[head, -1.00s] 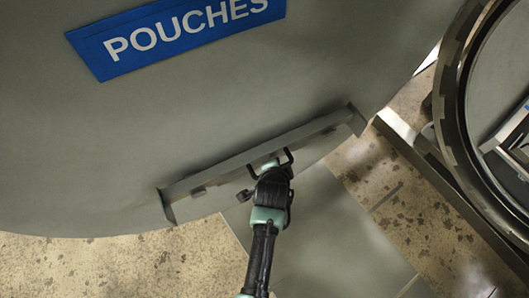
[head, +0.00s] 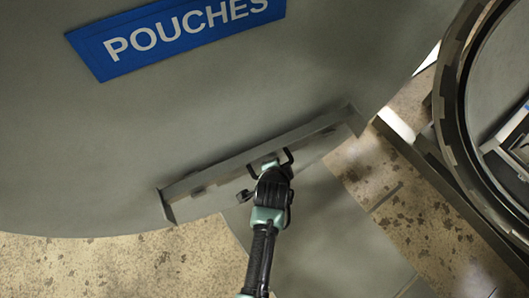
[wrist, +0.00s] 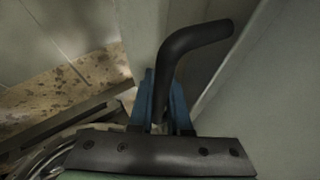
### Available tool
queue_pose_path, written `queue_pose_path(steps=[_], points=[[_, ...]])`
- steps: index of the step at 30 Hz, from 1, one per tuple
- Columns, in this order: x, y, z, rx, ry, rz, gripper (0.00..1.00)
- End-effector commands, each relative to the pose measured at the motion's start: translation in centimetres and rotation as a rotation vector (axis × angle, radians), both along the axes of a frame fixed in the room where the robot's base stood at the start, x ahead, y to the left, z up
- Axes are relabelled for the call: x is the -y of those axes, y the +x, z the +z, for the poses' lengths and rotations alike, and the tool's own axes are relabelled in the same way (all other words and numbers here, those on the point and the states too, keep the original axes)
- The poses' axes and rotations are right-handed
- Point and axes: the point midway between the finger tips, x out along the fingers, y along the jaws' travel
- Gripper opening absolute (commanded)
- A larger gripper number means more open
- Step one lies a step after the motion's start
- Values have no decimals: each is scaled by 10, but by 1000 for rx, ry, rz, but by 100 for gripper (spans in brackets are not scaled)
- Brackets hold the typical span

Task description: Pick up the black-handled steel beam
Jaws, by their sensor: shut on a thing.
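The steel beam (head: 318,134) is a long grey bar with flanged ends, running slantwise in front of the large grey curved wall in the head view. Its black bent handle (wrist: 196,41) fills the middle of the wrist view, rising from between the blue fingers and curving right. My gripper (head: 268,164) is at about the middle of the beam, shut on the handle. In the wrist view my gripper (wrist: 162,92) has a finger on each side of the handle. My wrist hides part of the beam's middle in the head view.
A blue POUCHES sign (head: 180,35) is on the grey curved wall (head: 90,155) above the beam. A round dark-rimmed opening (head: 455,100) stands at the right, with a dark rail (head: 440,185) below it. Stained floor (head: 130,265) shows below.

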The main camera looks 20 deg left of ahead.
Motion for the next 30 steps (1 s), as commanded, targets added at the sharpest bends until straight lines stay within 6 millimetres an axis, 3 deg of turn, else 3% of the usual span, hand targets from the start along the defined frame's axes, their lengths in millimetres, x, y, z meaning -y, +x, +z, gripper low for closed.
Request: queue_pose_path(steps=[22, 30], points=[[2, 1, 8, 8, 2, -1, 0], [3, 1, 37, 11, 4, -2, 0]])
